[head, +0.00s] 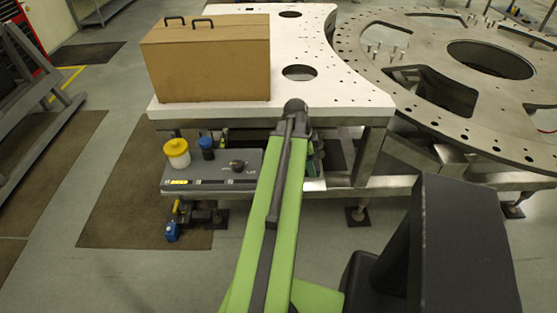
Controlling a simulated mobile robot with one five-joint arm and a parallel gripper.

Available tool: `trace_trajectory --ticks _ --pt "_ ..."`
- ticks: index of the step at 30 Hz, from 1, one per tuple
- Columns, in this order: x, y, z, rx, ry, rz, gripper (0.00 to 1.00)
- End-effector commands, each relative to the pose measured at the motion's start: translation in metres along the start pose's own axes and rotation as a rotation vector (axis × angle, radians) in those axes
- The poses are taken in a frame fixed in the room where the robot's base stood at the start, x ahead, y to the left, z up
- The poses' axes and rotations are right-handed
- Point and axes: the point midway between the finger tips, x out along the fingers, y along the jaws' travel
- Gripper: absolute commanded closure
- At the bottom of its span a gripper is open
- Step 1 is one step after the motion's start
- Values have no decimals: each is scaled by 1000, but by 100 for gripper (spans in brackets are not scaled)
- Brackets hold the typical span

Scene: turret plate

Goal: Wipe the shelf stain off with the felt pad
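A grey shelf (215,166) sits below the front edge of the pale plate, left of my arm. My green arm crosses its right end and hides that part. I can make out no stain on the part that shows. No felt pad can be picked out. My gripper does not show; the arm reaches up to the plate's front edge and its end is hidden behind the arm itself.
On the shelf stand a yellow-lidded jar (177,152), a blue-capped container (206,148) and a dark knob (238,166). A cardboard box (207,65) stands on the pale plate (330,105). A round metal turret plate (470,125) is at right.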

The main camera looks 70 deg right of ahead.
Motion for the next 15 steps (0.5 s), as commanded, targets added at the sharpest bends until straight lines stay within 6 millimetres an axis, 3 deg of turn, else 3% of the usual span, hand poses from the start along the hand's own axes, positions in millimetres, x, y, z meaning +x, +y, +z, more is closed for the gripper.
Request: trace_trajectory --ticks 2,10,15 --pt "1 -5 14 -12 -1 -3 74" --pt "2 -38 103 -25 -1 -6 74" --pt "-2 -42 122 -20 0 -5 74"
